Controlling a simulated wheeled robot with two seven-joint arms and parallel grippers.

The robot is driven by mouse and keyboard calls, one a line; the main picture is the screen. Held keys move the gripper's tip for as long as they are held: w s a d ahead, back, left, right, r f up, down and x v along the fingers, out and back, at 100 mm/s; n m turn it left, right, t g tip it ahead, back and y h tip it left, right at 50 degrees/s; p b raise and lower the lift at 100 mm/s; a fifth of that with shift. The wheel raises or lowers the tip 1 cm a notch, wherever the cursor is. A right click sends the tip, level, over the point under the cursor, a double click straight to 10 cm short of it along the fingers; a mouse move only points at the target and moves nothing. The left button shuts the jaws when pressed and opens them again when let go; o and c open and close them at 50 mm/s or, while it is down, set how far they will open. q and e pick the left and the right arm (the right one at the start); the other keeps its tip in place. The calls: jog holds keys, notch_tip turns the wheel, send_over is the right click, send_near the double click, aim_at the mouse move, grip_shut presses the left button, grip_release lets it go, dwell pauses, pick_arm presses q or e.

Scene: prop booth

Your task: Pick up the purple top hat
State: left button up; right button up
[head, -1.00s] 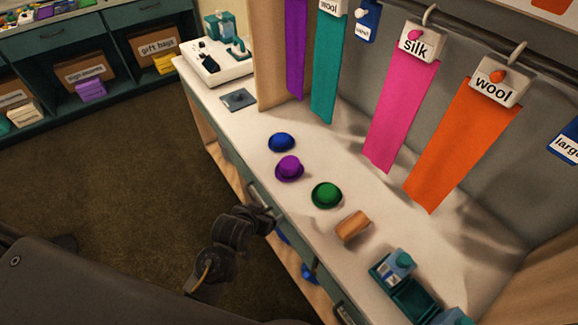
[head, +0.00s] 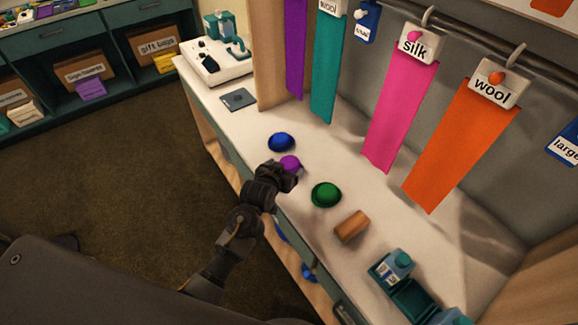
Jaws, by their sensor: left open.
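The purple top hat (head: 290,162) sits on the pale counter, between a blue hat and a green hat. My left gripper (head: 289,173) is at the hat's near side and hides most of its lower part and brim. The gripper is open; its fingers are small and dark here, and I cannot tell whether they touch the hat. My right gripper is not in view.
The blue hat (head: 281,142) is just behind, the green hat (head: 326,194) to the right. Pink (head: 401,112) and orange (head: 462,145) cloths hang above the back.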

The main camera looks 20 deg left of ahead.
aim_at(287, 167)
pick_arm(q)
jog(key=shift+f+p+x, duration=0.25)
jog(key=shift+p+x, duration=0.35)
jog(key=shift+x, duration=2)
jog(key=shift+s, duration=0.1)
jog(key=shift+c, duration=0.3)
jog(key=c, duration=1)
